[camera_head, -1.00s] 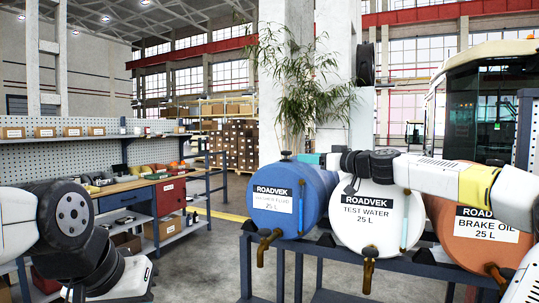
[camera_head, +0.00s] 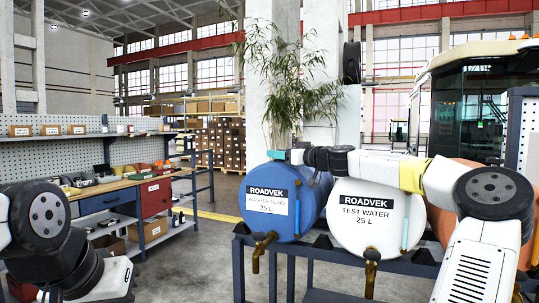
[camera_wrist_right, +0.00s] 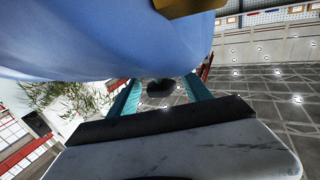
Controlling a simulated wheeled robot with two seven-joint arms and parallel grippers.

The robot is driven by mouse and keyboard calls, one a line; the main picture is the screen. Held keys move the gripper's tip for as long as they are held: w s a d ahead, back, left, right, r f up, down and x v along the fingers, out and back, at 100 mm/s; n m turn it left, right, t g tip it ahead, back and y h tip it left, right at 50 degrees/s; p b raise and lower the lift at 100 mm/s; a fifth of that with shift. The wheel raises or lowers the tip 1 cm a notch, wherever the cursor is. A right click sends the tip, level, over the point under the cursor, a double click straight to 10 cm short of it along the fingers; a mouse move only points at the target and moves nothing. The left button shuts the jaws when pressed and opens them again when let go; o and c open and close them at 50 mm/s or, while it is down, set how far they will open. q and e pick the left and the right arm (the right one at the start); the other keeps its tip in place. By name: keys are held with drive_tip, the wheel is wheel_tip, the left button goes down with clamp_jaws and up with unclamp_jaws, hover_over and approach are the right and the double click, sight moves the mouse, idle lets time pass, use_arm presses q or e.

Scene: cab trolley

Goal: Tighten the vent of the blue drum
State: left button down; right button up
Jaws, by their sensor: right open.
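The blue drum (camera_head: 310,215), labelled washer fluid, lies on its side on a rack, with a brass tap at its lower front. My right gripper (camera_head: 276,154) is at the top of this drum, reaching in from the right. In the right wrist view the blue drum (camera_wrist_right: 100,35) fills the upper part. There the two teal fingers of my right gripper (camera_wrist_right: 161,88) are apart. A dark round cap, seemingly the vent (camera_wrist_right: 160,87), shows between them; I cannot tell if they touch it. In the head view the vent is hidden by the gripper. My left gripper is out of view.
A white test water drum (camera_head: 372,222) stands close to the right of the blue one. My right arm mostly covers the brown drum (camera_head: 443,222). The dark rack (camera_head: 310,255) carries the drums. A plant (camera_head: 290,85) and pillar stand behind. A workbench (camera_head: 120,190) is at the left.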

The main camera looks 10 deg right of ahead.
drive_tip(key=shift+w+a, duration=0.1)
drive_tip(key=shift+w, duration=0.1)
clamp_jaws()
